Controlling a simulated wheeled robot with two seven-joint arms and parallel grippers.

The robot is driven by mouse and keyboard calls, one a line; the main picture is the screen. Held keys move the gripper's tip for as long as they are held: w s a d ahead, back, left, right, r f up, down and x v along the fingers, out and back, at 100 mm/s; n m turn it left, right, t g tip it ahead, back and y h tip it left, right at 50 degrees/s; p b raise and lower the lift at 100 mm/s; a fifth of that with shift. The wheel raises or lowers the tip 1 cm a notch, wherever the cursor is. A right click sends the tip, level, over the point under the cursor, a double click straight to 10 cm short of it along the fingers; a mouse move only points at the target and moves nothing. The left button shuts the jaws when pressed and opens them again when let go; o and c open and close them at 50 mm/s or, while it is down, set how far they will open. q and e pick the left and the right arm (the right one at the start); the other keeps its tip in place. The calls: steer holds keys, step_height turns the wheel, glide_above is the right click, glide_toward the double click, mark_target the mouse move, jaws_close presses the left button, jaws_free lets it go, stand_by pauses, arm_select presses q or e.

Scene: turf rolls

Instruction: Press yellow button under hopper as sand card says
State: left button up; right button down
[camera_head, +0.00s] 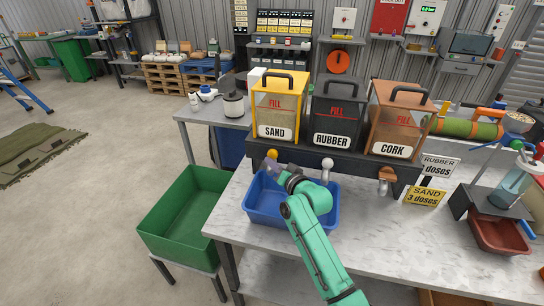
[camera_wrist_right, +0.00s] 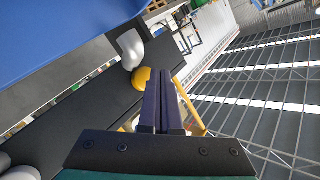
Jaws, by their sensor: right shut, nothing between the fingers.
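The yellow button (camera_head: 272,153) is on the dark ledge below the yellow hopper labelled SAND (camera_head: 279,107). It also shows in the right wrist view (camera_wrist_right: 141,79), just left of my right fingertips. My right gripper (camera_head: 274,169) is shut and empty, right by the button, over the blue tray (camera_head: 258,216). Its two dark fingers (camera_wrist_right: 161,84) lie together in the wrist view; I cannot tell whether they touch the button. The yellow sand card (camera_head: 425,197) reads "SAND 3 doses". My left gripper is not in view.
Beside SAND stand the RUBBER hopper (camera_head: 333,113) and CORK hopper (camera_head: 397,120). A white rubber card (camera_head: 438,165) stands behind the sand card. A green bin (camera_head: 185,220) is left of the table. A red tray (camera_head: 500,234) is at the right. The table's front middle is clear.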

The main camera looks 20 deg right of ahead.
steer(key=shift+d, duration=0.1)
steer(key=shift+w+d, duration=0.15)
steer(key=shift+w, duration=0.2)
steer(key=shift+w+d+r+b, duration=0.1)
steer(key=shift+w+d+b, duration=0.25)
steer(key=shift+w, duration=0.15)
stand_by(1.4)
steer(key=shift+s+a+p, duration=0.55)
steer(key=shift+s+p, duration=0.3)
steer(key=shift+p, duration=0.05)
